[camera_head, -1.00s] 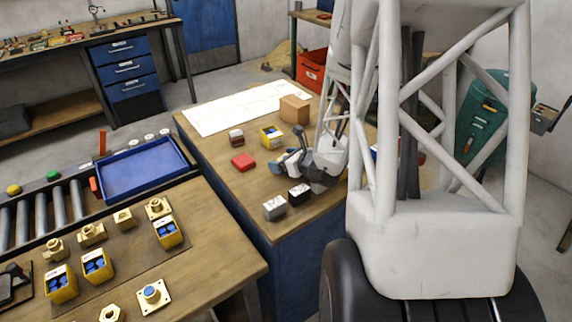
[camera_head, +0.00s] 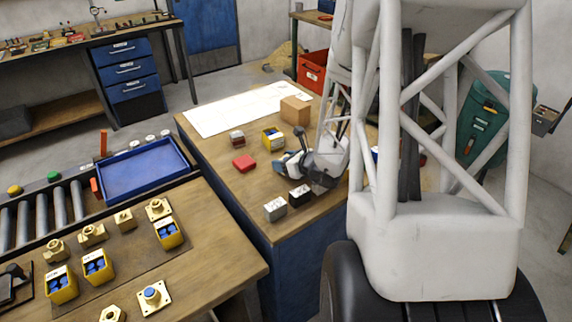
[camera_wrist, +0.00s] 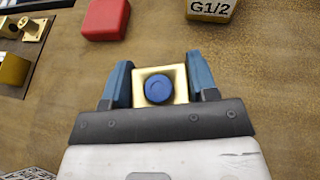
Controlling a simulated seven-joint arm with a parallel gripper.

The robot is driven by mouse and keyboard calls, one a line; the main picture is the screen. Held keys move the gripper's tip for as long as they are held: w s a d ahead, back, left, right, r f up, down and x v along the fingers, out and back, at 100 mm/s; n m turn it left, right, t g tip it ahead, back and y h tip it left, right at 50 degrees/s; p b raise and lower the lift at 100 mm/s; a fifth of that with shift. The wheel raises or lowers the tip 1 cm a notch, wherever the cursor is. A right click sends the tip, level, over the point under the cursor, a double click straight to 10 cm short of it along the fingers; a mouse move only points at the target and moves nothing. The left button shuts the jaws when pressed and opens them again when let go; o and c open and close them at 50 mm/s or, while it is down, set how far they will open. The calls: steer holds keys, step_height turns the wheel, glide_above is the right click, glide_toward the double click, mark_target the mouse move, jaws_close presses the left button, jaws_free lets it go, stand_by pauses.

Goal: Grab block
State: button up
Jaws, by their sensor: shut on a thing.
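In the wrist view a square brass block (camera_wrist: 178,73) with a round blue top sits between the blue fingers of my gripper (camera_wrist: 159,82). Both fingers are against its sides, so the gripper is shut on it. The wood tabletop lies below the block; I cannot tell whether the block touches it. In the head view my gripper (camera_head: 279,168) is low over the middle table, right of a red block (camera_head: 244,163). The held block cannot be made out there. The red block (camera_wrist: 106,18) also shows at the top of the wrist view.
A yellow bin (camera_head: 273,144) with blue parts stands behind my gripper. A silver block (camera_head: 275,208) and a black block (camera_head: 299,195) stand in front. A cardboard box (camera_head: 294,110) is farther back. A blue tray (camera_head: 140,171) and a brass-parts bench (camera_head: 215,275) are left.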

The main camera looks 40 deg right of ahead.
mark_target(284, 158)
steer(key=shift+r, duration=0.15)
steer(key=shift+r, duration=4.9)
